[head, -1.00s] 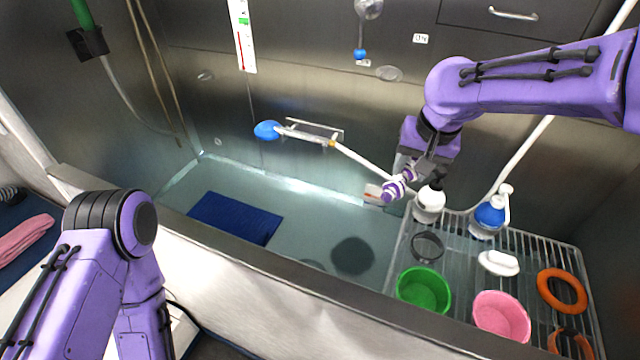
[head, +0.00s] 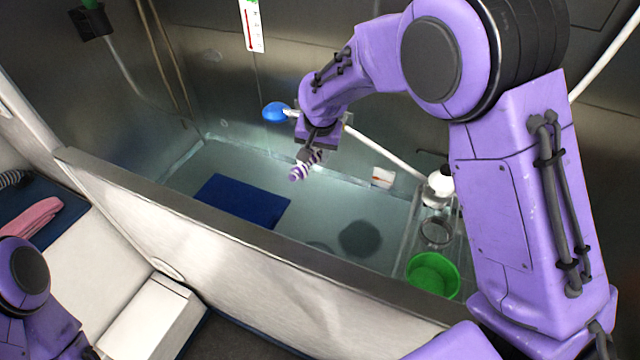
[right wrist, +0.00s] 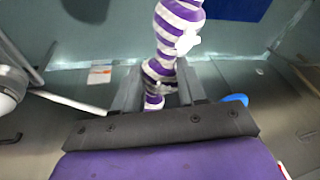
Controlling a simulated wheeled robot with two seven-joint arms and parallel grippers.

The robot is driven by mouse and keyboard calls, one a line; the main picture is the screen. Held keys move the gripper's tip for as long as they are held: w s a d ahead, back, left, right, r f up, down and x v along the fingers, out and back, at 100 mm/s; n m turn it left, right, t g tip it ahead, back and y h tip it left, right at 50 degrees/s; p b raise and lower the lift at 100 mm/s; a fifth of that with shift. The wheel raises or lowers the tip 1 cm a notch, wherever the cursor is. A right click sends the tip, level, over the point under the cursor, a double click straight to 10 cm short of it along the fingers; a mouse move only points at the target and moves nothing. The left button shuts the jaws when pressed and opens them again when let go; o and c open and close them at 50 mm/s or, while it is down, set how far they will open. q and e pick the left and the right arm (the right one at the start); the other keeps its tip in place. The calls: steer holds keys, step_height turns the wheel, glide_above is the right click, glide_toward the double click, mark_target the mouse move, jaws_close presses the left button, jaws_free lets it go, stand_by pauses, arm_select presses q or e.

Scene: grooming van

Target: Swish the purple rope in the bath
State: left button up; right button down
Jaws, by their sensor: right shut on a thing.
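The purple rope (head: 299,173), striped purple and white, is held in my right gripper (head: 314,154). In the right wrist view the rope (right wrist: 180,22) passes between the closed fingers, with a knotted part beyond them. In the head view it is over the back middle of the bath (head: 240,240), and it appears to be above the water (head: 325,212). My left arm shows only at the lower left edge of the head view, and its gripper is out of the picture.
A dark blue mat (head: 242,201) lies in the bath at left. A blue-headed sprayer (head: 275,112) is on the back wall, close to my right gripper.

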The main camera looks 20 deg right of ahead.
steer(key=d+f+m+b, duration=0.1)
steer(key=f+b, duration=0.3)
steer(key=f, duration=0.6)
steer(key=w+d+f+m+b, duration=0.1)
steer(key=d+f+m+b, duration=0.1)
steer(key=f, duration=0.9)
steer(key=d+f+m+h+b, duration=0.1)
steer(key=d+f+b, duration=0.2)
steer(key=f, duration=0.8)
steer(key=shift+w+f+b, duration=0.1)
steer(key=shift+w+b, duration=0.05)
steer(key=shift+b, duration=1.2)
